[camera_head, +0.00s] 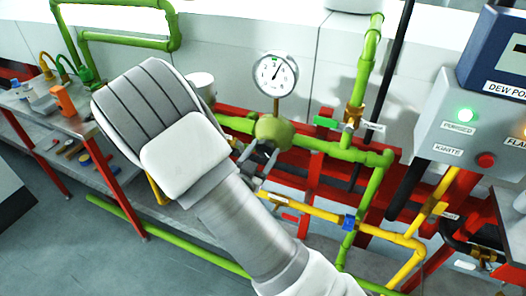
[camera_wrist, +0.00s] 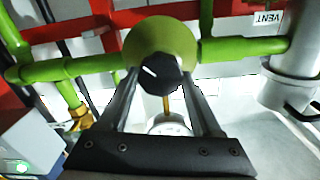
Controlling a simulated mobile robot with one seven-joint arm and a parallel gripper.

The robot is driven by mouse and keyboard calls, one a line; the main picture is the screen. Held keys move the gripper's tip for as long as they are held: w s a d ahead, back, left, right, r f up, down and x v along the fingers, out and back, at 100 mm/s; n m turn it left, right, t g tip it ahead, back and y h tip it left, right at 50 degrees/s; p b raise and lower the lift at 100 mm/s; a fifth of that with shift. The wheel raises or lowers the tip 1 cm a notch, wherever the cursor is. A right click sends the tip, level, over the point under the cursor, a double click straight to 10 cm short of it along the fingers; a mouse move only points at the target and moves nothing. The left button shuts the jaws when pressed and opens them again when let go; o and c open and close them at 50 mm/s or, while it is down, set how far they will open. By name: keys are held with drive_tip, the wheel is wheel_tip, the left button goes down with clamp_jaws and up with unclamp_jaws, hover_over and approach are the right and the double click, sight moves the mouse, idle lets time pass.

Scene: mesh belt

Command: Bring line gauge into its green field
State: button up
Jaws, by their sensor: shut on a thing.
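The line gauge (camera_head: 275,75) is a round white dial on a short brass stem above the green regulator dome (camera_head: 272,131). In the wrist view the regulator dome (camera_wrist: 143,45) carries a dark knob (camera_wrist: 157,75) with a white pointer line. My gripper (camera_wrist: 159,80) has a finger on each side of the knob and is shut on it. The line gauge (camera_wrist: 170,124) is partly hidden below the knob there, its dial unreadable. In the head view my gripper (camera_head: 262,160) reaches the dome's front.
Green pipes (camera_head: 362,155) run beside the regulator, with a green-handled valve (camera_head: 326,122) to its right. Yellow pipes (camera_head: 330,218) pass below. A grey panel (camera_head: 473,125) with a lit green lamp and a red button stands right. A cluttered bench (camera_head: 40,105) is left.

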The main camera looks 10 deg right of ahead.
drive_tip(key=shift+f+m+b, duration=0.25)
drive_tip(key=shift+m+b, duration=0.25)
drive_tip(key=shift+b, duration=0.5)
drive_tip(key=m+b, duration=0.2)
drive_tip(key=b, duration=0.1)
drive_tip(key=shift+f, duration=0.1)
drive_tip(key=m+b, duration=0.2)
drive_tip(key=b, duration=0.2)
drive_tip(key=shift+m+b, duration=0.55)
drive_tip(key=shift+m, duration=0.15)
drive_tip(key=shift+r, duration=0.25)
drive_tip(key=o, duration=1.4)
drive_tip(key=shift+s, duration=0.1)
